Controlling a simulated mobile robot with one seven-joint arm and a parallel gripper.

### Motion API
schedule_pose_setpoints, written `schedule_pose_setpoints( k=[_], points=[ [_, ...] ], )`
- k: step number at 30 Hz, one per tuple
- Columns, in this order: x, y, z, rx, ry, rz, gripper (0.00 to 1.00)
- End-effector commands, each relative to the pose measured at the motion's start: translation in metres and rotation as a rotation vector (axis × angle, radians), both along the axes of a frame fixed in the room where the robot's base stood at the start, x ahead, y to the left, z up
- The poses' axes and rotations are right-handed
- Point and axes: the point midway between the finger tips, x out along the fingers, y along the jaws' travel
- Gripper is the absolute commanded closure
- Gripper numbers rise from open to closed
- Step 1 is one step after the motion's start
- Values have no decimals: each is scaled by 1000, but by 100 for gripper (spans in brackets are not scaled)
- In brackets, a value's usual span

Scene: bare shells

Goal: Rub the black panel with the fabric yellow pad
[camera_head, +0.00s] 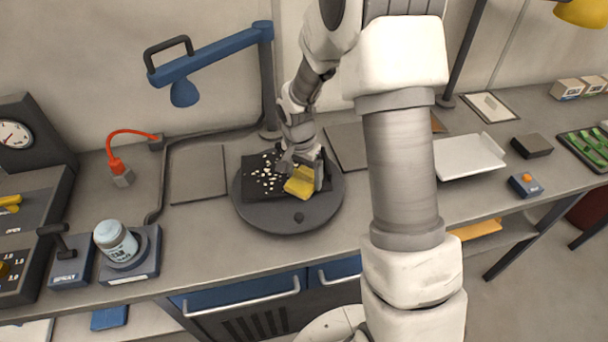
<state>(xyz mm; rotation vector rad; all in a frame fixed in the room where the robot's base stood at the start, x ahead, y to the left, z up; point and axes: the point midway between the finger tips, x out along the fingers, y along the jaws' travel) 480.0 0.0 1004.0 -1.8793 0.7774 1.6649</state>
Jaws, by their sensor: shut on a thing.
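The black panel (254,198) lies on a dark round plate (262,222) on the grey bench. White flecks are scattered over the panel's visible left part. My gripper (301,172) is over the right part of the panel and is shut on the yellow pad (299,186). The pad is tilted and low over the panel; I cannot tell whether it touches.
A blue lamp (205,58) arches over the bench at the left. A jar (115,240) stands on a blue-grey device at the front left. A white tray (468,157) lies right of my arm. The bench in front of the round plate is clear.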

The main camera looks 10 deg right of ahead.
Motion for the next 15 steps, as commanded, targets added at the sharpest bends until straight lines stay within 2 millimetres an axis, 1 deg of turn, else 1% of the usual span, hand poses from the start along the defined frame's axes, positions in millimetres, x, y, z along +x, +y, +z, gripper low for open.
schedule_pose_setpoints(
  k=[11, 15],
  points=[
    [0, 0, -9, 0, 0, 0, 58],
    [2, 0, -8, 0, 0, 0, 58]
  ],
)
